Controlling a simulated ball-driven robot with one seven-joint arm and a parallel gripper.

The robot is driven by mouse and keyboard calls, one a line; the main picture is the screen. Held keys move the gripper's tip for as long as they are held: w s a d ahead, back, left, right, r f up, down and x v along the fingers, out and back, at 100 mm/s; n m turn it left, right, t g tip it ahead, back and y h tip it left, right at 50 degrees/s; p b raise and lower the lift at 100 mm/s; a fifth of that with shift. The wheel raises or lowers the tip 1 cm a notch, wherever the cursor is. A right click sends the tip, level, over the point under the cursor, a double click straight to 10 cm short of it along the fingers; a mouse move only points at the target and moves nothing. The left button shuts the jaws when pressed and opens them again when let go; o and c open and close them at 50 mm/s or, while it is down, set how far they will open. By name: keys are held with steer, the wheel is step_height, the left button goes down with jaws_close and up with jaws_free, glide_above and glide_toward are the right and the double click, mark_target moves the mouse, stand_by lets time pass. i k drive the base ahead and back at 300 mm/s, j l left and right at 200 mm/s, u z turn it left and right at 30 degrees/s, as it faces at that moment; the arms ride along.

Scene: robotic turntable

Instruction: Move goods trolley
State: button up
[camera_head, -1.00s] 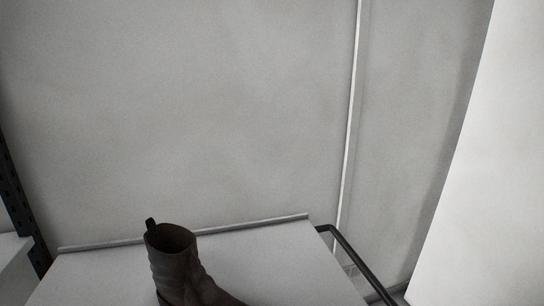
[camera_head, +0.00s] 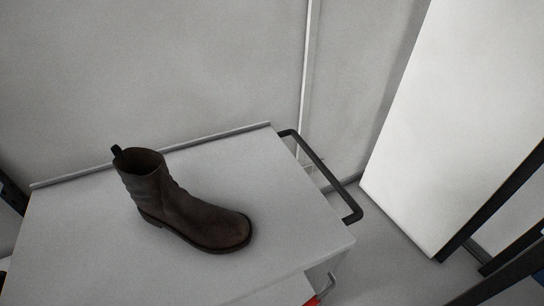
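The goods trolley (camera_head: 80,232) is a pale flat-topped cart with a raised lip along its far edge. Its black tubular handle (camera_head: 328,172) sticks out from the right side. A dark brown boot (camera_head: 185,208) stands upright on the trolley top, toe pointing right. My gripper is not in view, so nothing shows of its state or of any contact with the trolley.
A grey wall (camera_head: 150,70) stands close behind the trolley. A white panel (camera_head: 445,110) with a dark edge stands at the right. Dark beams (camera_head: 500,205) cross the right side. Bare floor (camera_head: 395,260) shows right of the trolley.

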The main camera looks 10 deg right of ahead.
mark_target(83, 240)
steer(key=i+j+z, duration=0.1)
steer(key=i+z, duration=0.25)
steer(key=i, duration=0.15)
steer(key=i+j+z, duration=0.2)
steer(key=i+z, duration=0.2)
steer(key=i+j+z, duration=0.35)
steer(key=i, duration=0.2)
